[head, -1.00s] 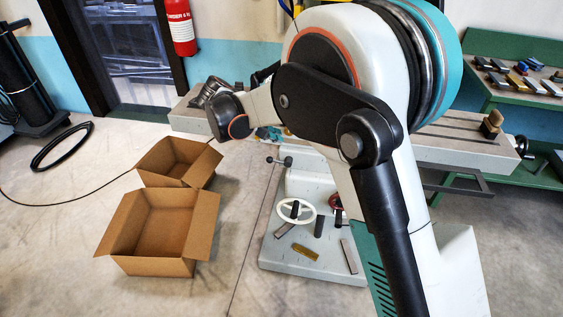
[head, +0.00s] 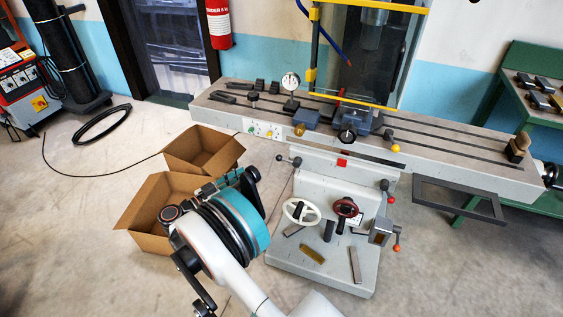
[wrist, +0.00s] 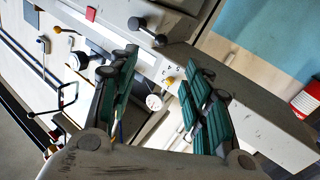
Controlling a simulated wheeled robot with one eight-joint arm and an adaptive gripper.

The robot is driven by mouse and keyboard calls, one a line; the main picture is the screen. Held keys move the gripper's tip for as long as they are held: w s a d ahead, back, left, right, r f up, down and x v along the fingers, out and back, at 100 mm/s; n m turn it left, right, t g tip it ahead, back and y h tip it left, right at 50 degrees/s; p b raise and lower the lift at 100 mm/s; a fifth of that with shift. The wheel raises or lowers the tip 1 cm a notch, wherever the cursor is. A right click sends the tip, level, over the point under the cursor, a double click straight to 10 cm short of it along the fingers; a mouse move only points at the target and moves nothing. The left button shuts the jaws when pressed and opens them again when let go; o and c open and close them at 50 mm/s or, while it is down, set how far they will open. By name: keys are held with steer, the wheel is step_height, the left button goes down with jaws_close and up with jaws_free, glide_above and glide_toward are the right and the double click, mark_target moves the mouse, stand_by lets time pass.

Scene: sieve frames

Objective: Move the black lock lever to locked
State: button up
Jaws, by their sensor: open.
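The black lock lever (head: 289,160) sits on the left side of the grey machine's knee, below the table. Its short rod sticks out to the left with a small black ball end. In the wrist view the black lever (wrist: 147,31) shows near the top, beyond the fingertips. My gripper (wrist: 163,68) is open, with teal-padded fingers apart and nothing between them. In the head view my gripper (head: 238,180) is partly hidden by my arm, to the lower left of the lever and apart from it. I cannot read a locked mark.
The long machine table (head: 455,150) runs above the lever. A white handwheel (head: 300,211) and a red handwheel (head: 345,207) are below it. Red-knobbed levers (head: 388,190) are at right. Two cardboard boxes (head: 150,215) stand at left behind my arm. The floor at lower left is clear.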

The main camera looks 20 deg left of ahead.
steer(key=b+x, duration=0.4)
steer(key=x, duration=0.9)
steer(key=shift+w, duration=0.25)
steer(key=shift+d, duration=0.1)
jaws_close()
